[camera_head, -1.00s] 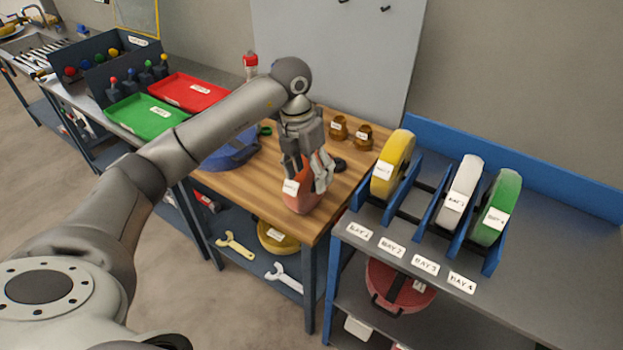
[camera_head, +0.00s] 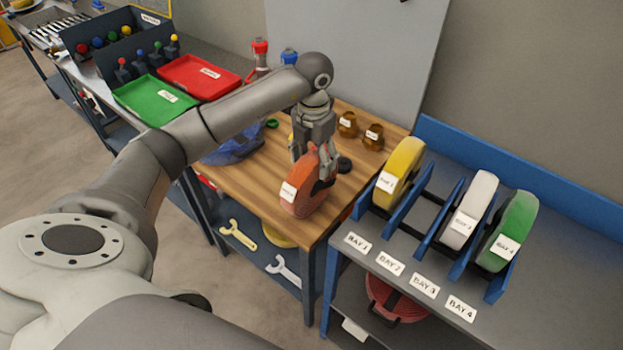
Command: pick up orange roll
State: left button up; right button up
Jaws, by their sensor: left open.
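The orange roll (camera_head: 305,192) stands upright on the wooden tabletop (camera_head: 250,190), near its front right edge, with a white label on its left side. My left gripper (camera_head: 318,172) points down at the roll from above and behind. Its fingers are open around the roll's upper right part, and the roll hides some of them. I cannot tell whether they touch it. My right gripper is not in view.
A rack (camera_head: 395,214) to the right holds yellow (camera_head: 399,172), white (camera_head: 468,210) and green (camera_head: 513,231) rolls; the slot labelled Bay 2 is empty. Two brown fittings (camera_head: 372,136) stand behind the gripper. Red (camera_head: 199,77) and green (camera_head: 156,98) trays lie at the left.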

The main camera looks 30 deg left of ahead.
pick_arm(q)
jog(key=shift+s+f, duration=0.15)
jog(key=shift+f, duration=0.45)
jog(key=shift+f+p, duration=0.35)
jog(key=shift+p, duration=0.2)
jog(key=f+p, duration=0.2)
jog(key=f, duration=0.1)
jog(key=shift+s+a+f, duration=0.2)
jog(key=shift+f, duration=0.65)
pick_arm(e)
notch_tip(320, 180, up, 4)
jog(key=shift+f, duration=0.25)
pick_arm(q)
jog(key=c, duration=0.9)
grip_shut()
jog(key=shift+w, duration=0.15)
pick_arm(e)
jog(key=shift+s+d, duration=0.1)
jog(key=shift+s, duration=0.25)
